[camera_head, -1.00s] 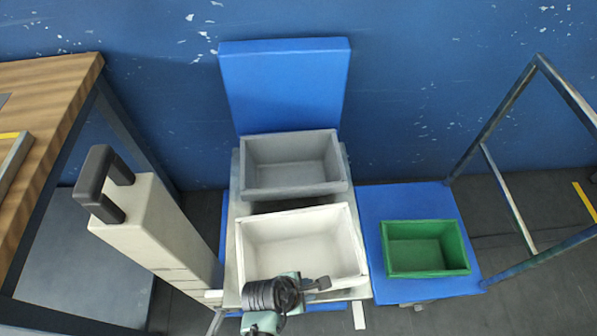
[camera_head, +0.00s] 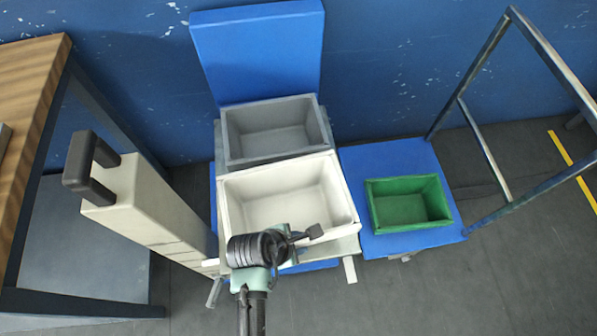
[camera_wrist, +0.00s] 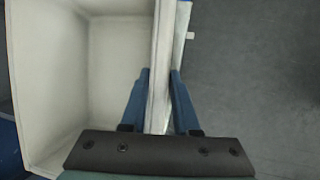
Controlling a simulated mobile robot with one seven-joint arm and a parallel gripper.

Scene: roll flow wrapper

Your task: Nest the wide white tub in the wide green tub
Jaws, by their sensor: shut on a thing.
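The wide white tub (camera_head: 290,205) is upright and empty, in front of the grey tub over a light stand. My gripper (camera_head: 300,238) is at its front wall. In the wrist view my gripper (camera_wrist: 157,85) has one finger inside and one outside the wall of the white tub (camera_wrist: 115,70), shut on its rim. The wide green tub (camera_head: 410,203) is upright and empty on a blue platform to the right, apart from the white tub. The underside of the white tub is hidden.
A grey tub (camera_head: 275,130) stands just behind the white tub. A blue backboard (camera_head: 258,50) rises behind it. A pale column with a black handle (camera_head: 140,200) stands at left, beside a wooden table (camera_head: 35,110). A metal frame (camera_head: 480,150) stands right of the blue platform (camera_head: 385,160).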

